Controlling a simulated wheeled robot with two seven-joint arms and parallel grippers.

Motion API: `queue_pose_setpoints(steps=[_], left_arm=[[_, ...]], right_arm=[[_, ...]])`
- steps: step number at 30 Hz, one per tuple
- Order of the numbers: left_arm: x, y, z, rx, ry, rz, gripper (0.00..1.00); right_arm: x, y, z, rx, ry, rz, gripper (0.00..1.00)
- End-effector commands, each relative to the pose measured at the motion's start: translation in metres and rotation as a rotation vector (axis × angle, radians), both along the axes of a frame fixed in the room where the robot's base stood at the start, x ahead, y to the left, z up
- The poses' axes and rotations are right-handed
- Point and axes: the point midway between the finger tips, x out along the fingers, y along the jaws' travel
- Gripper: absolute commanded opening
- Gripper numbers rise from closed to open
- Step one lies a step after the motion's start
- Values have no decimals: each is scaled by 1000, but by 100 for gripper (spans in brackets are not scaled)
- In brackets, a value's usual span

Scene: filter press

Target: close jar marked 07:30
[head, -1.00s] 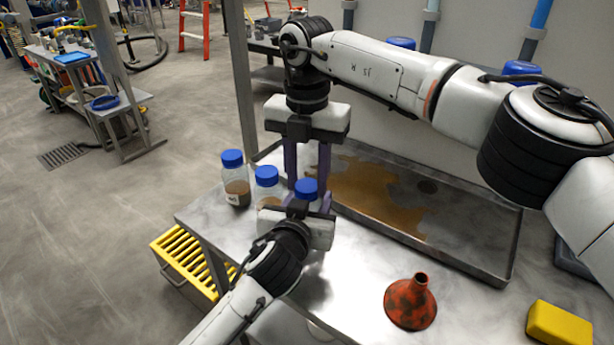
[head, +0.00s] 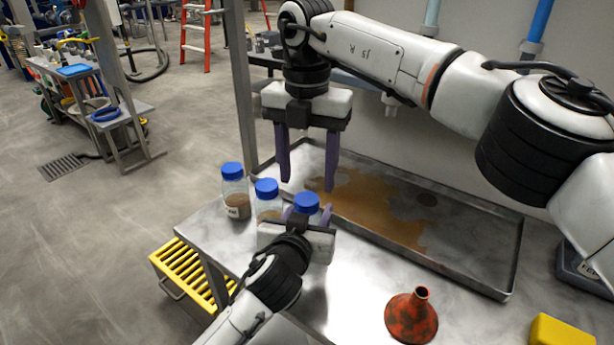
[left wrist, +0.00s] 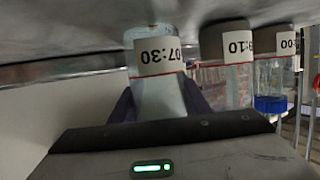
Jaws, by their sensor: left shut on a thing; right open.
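The jar marked 07:30 (left wrist: 158,75) stands between the fingers of my left gripper (left wrist: 160,100) in the left wrist view, which shows it upside down. In the head view my left gripper (head: 307,212) is shut around this jar, and a blue cap (head: 306,201) sits on its top. Whether the cap is tight cannot be told. My right gripper (head: 308,187) is open and empty, above and just behind the cap, apart from it. My left gripper hides most of the jar's body in the head view.
Two more blue-capped jars, a middle one (head: 267,199) and a far-left one (head: 235,192), stand close left. A metal tray (head: 478,284) with a brown spill lies behind. A red funnel (head: 411,316) and yellow block (head: 560,332) are at right. A yellow slatted thing (head: 190,268) is below left.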

Motion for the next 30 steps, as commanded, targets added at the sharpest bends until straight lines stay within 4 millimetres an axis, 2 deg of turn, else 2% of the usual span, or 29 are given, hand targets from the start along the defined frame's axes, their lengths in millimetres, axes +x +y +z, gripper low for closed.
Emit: queue_pose_setpoints(steps=[2,3,4,8,11,24,30], left_arm=[[0,0,0,0,0,0,0],[0,0,0,0,0,0,0],[0,0,0,0,0,0,0],[0,0,0,0,0,0,0],[0,0,0,0,0,0,0],[0,0,0,0,0,0,0],[0,0,0,0,0,0,0]], right_arm=[[0,0,0,0,0,0,52],[0,0,0,0,0,1,45],[0,0,0,0,0,5,44],[0,0,2,1,-1,75,44],[1,0,6,1,-2,209,44],[0,0,30,0,-2,1053,44],[0,0,34,0,-1,1244,44]])
